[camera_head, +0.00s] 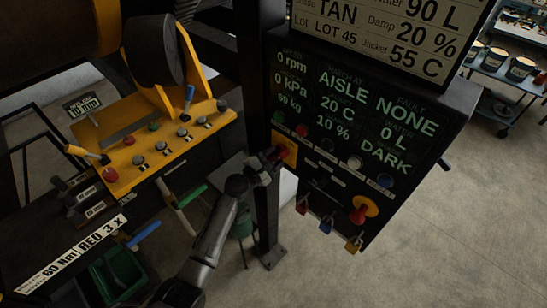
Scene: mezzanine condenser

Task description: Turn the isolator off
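The dark control cabinet (300,170) has two red-on-yellow controls. One, a yellow plate with a red part (287,147), is at its left edge. The other, a red knob on a yellow disc (360,210), is low on the right. Their labels are too small to read, so I cannot tell which is the isolator. My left gripper (275,155) is at the left-edge control and covers part of it. The fingers are small and dark there; whether they grip it or only touch it is unclear. My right gripper is out of view.
A lit display (345,105) fills the cabinet's upper face, above a row of buttons. A yellow panel (150,145) with switches and levers stands left. A dark post (267,220) is near my arm.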

